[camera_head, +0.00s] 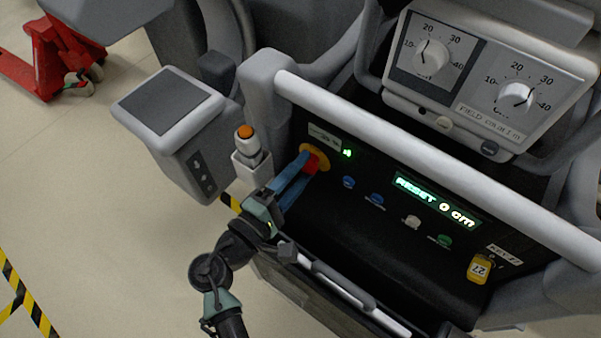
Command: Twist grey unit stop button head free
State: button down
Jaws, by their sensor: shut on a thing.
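The grey unit (257,71) has a dark front panel below a thick light grey handrail. Its stop button head (311,164) is red and sits on a round yellow-orange base (323,153) at the panel's upper left. My gripper (306,167) reaches up from below, with its blue fingers on either side of the red head. It is shut on the head. The fingers hide part of the head and of the base, so I cannot tell how far the head is turned.
The handrail (420,150) runs just above the panel. Blue, white and green buttons (412,222) and a lit display (436,202) lie right of my gripper. A post with an orange top (245,132) stands close left. Open floor (110,220) lies at left.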

dwell(0.5)
jog(key=shift+c, duration=1.6)
grip_release()
jog(key=v, duration=1.3)
